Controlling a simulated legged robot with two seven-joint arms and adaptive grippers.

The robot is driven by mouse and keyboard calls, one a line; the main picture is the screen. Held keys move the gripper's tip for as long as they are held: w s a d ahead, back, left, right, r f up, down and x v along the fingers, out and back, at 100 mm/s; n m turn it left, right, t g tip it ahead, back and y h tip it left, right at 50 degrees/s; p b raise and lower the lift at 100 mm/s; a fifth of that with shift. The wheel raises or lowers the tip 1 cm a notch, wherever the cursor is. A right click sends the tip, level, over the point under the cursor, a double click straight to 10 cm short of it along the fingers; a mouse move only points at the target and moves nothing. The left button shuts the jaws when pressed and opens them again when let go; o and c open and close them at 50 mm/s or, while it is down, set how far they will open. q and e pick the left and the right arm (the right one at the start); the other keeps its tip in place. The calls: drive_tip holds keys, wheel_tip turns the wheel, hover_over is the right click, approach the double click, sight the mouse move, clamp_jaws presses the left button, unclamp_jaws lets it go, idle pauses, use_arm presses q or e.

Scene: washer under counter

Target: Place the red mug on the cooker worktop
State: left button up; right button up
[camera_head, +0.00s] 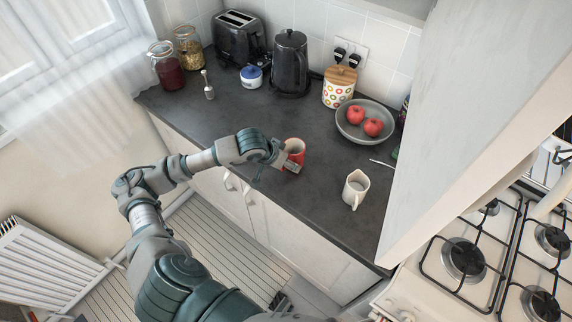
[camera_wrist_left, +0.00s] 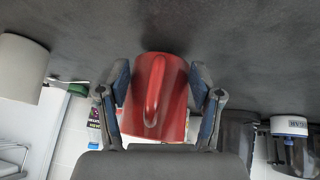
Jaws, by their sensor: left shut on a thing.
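The red mug (camera_head: 297,148) is at the front edge of the dark counter in the head view. My left gripper (camera_head: 281,158) reaches it from the left and is shut on it. In the left wrist view the red mug (camera_wrist_left: 161,95) sits between the two fingers of my left gripper (camera_wrist_left: 161,100), its handle facing the camera. I cannot tell whether the mug touches the counter. The white cooker (camera_head: 415,283) with several gas burners is at the lower right of the head view. My right gripper is not in view.
A white jug (camera_head: 355,188) stands right of the mug. A grey bowl (camera_head: 351,127) with red fruit is behind it. A kettle (camera_head: 290,63), toaster (camera_head: 240,38) and patterned jar (camera_head: 339,87) line the wall. A large pale cabinet (camera_head: 470,110) hangs between counter and cooker.

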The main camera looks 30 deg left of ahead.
use_arm(q)
drive_tip(key=shift+a+f, duration=0.1)
drive_tip(key=shift+f, duration=0.5)
drive_tip(key=o, duration=1.7)
drive_tip(key=shift+s, duration=0.1)
drive_tip(key=v, duration=1.2)
